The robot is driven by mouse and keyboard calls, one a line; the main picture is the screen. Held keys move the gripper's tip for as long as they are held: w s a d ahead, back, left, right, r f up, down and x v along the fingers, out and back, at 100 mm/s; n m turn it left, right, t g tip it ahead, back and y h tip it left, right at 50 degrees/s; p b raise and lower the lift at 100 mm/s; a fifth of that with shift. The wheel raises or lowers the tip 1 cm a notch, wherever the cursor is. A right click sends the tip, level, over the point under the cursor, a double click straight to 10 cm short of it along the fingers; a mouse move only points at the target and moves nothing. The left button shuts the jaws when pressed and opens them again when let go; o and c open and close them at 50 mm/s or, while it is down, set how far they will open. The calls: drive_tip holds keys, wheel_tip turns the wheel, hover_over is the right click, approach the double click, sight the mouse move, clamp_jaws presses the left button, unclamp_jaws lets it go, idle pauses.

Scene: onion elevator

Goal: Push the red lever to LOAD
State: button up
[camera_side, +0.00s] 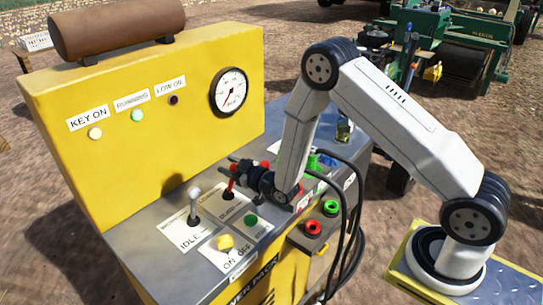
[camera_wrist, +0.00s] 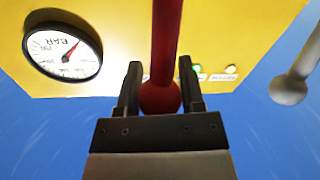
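The red lever (camera_side: 229,187) stands on the grey top of the yellow power pack in the side view, its lower part showing beside my gripper (camera_side: 235,168). In the wrist view the red lever (camera_wrist: 167,40) runs down to a round red ball that sits between the two dark fingers of my gripper (camera_wrist: 160,85). The fingers are apart, with a gap on each side of the ball. The small label plates by the lever are partly hidden and too small to read surely, so its setting cannot be told.
A grey lever (camera_side: 194,203) marked IDLE stands to the left; it also shows in the wrist view (camera_wrist: 288,88). A yellow knob (camera_side: 225,242) and a green button (camera_side: 251,220) are in front. The yellow panel (camera_side: 150,140) with its gauge (camera_side: 230,92) rises behind.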

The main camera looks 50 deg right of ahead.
clamp_jaws()
